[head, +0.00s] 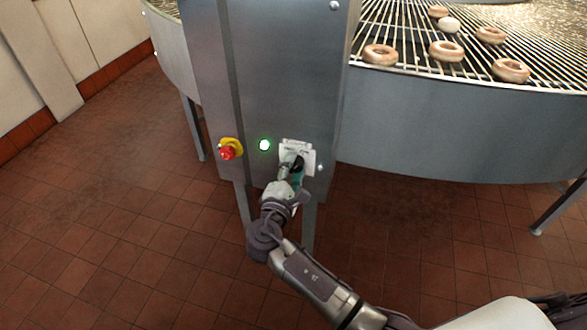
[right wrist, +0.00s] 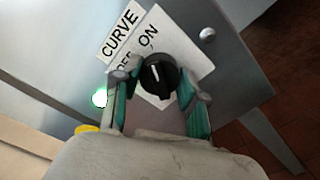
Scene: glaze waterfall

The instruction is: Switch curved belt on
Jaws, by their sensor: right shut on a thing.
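The control switch is a black round knob (right wrist: 159,77) with a white pointer line, on a white plate (right wrist: 190,62) marked OFF and ON, below a label reading CURVE (right wrist: 121,36). In the right wrist view the pointer line runs upward, roughly toward the word ON. My right gripper (right wrist: 158,100) is shut on the knob, one teal finger on each side. In the head view the right gripper (head: 292,168) is at the white plate (head: 309,157) and hides most of the knob. My left gripper is not in view.
A lit green lamp (head: 264,145) and a red emergency button on a yellow base (head: 229,149) sit left of the switch on the steel cabinet (head: 290,70). Behind, a curved wire belt (head: 410,35) carries several doughnuts (head: 445,51). The tiled floor (head: 100,220) at left is clear.

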